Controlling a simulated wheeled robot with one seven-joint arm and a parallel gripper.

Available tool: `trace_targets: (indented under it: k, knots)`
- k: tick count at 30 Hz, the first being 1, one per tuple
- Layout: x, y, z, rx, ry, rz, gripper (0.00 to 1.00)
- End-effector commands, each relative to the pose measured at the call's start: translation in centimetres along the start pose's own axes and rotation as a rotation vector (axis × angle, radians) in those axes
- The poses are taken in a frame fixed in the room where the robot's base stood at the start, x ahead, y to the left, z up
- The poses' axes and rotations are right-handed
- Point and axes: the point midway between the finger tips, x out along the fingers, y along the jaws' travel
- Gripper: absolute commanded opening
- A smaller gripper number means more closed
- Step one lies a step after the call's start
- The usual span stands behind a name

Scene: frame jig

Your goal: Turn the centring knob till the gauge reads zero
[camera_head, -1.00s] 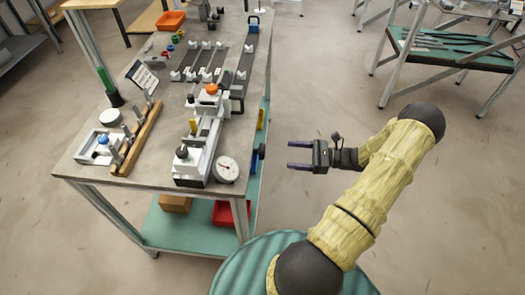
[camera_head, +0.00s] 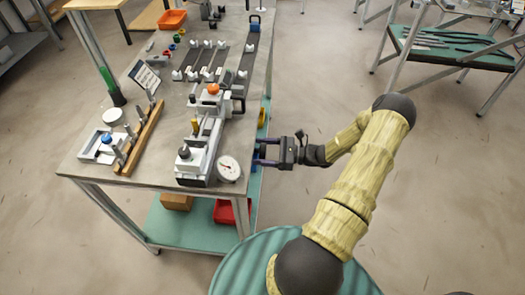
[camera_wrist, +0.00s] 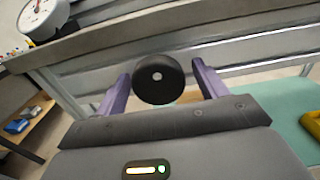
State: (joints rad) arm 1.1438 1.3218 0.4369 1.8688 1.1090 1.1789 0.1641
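The black round centring knob (camera_wrist: 158,82) is on the side of the bench below its edge, seen face-on with a pale centre spot. My gripper (camera_head: 264,152) is at the bench's right side. In the wrist view its two purple fingers stand open on either side of the knob, with a visible gap at each side. The fingers hide most of the knob in the head view. The white round dial gauge (camera_head: 229,168) sits at the bench's front right corner. It also shows in the wrist view (camera_wrist: 43,18); its needle is too small to read.
The grey jig with an orange knob (camera_head: 213,89) stands on the bench top (camera_head: 160,172) behind the gauge. A lower teal shelf (camera_head: 180,238) holds a red bin (camera_head: 226,211) and a cardboard box (camera_head: 177,202). The floor right of the bench is open.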

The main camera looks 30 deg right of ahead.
Motion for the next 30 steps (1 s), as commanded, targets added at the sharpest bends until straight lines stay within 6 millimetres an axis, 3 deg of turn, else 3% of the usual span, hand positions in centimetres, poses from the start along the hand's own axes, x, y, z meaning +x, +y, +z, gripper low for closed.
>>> trace_targets:
  k: [1,6,7,21,29,30]
  knots:
    - [-0.02,-0.01,0.0,0.0,0.0,0.0,0.64]
    - [-0.04,-0.02,0.0,-0.001,0.0,0.0,0.3]
    - [-0.04,-0.03,0.0,-0.001,0.0,0.0,0.27]
    - [-0.09,-0.05,0.13,0.169,0.001,-0.003,0.27]
    - [-0.11,-0.1,0.04,0.173,0.001,-0.003,0.27]
    - [-0.11,-0.1,0.04,0.173,0.001,-0.003,0.54]
